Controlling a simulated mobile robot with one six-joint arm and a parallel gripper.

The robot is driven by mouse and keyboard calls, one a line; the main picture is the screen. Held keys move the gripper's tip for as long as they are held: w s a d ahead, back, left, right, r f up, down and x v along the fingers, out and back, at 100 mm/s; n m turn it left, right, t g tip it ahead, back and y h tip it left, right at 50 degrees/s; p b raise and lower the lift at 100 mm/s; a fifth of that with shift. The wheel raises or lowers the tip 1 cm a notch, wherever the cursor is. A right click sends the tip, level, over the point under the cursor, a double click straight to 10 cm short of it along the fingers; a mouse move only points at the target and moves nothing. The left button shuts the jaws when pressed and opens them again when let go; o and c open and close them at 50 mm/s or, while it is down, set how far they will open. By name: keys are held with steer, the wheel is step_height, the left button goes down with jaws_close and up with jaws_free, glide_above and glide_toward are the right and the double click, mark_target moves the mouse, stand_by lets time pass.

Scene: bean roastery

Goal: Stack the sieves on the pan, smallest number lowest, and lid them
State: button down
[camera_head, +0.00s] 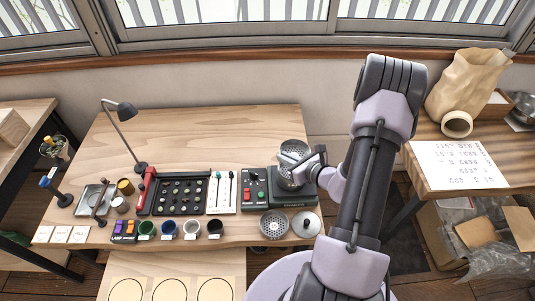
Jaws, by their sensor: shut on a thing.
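My gripper (299,165) is at the right end of the table, shut on the rim of a round metal sieve (293,149) whose perforated face shows tilted towards the camera. Just below the gripper, round metal ware (288,182) stands on the shaker machine (255,188); how many pieces are in it, and whether the held sieve touches it, I cannot tell. Another perforated sieve (274,225) lies flat on the table in front of the machine. The lid (306,224), a metal disc with a dark knob, lies to its right. Numbers on the sieves are too small to read.
Left of the machine stand a dark tray of beans (180,193), a white strip (222,192), several small cups (191,229) and a desk lamp (121,112). The table's back is clear. A side table (425,135) with a paper sack (467,82) is on the right.

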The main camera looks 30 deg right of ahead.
mark_target(284, 177)
step_height(284, 177, down, 6)
steer(key=b, duration=0.4)
steer(key=shift+r, duration=0.1)
stand_by(1.1)
steer(key=shift+f+b, duration=0.4)
steer(key=shift+b, duration=0.25)
steer(key=c, duration=2)
jaws_free()
steer(key=shift+o, duration=0.8)
